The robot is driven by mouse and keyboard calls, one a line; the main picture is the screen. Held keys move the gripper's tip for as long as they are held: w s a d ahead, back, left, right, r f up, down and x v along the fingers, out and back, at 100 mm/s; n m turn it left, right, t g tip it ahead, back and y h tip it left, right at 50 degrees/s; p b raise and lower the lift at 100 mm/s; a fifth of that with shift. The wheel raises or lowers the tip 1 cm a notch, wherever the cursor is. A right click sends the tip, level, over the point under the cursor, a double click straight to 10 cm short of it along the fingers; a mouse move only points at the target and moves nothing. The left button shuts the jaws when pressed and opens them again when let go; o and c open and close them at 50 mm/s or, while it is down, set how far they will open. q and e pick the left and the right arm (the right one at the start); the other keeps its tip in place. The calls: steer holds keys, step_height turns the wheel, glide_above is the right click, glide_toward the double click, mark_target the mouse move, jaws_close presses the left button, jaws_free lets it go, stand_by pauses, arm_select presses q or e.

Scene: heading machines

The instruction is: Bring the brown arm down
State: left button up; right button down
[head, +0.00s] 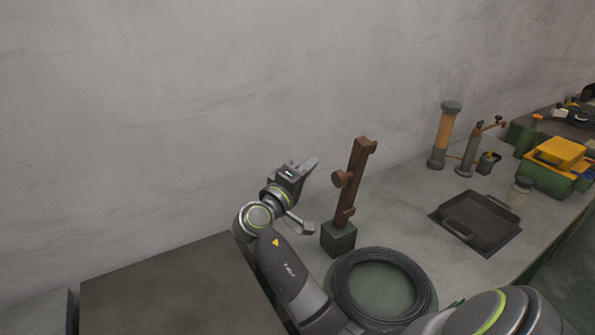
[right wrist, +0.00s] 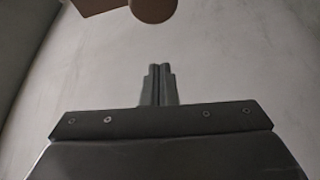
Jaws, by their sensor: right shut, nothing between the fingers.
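The brown arm (head: 355,182) stands nearly upright, leaning slightly right, on a dark green block (head: 338,240) on the bench. A round brown knob (head: 341,179) sticks out of its left side. My right gripper (head: 313,162) is in the air left of the brown arm, near the height of its upper part, and apart from it in the picture. Its fingers are shut and empty; they also show together in the right wrist view (right wrist: 158,70). There, the round knob (right wrist: 153,9) and a brown piece (right wrist: 98,4) are cut by the top edge. My left gripper is not in view.
A black coiled ring (head: 343,275) lies on the bench in front of the block. A dark tray (head: 476,222), an orange-and-grey cylinder (head: 445,135), a small pump-like device (head: 467,155) and a yellow-and-green box (head: 548,178) stand to the right. A grey wall rises behind.

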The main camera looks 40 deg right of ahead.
steer(key=s+d+p, duration=0.1)
steer(key=s+f+p, duration=0.1)
steer(key=s, duration=0.1)
steer(key=shift+s+d, duration=0.1)
steer(key=shift+d, duration=0.3)
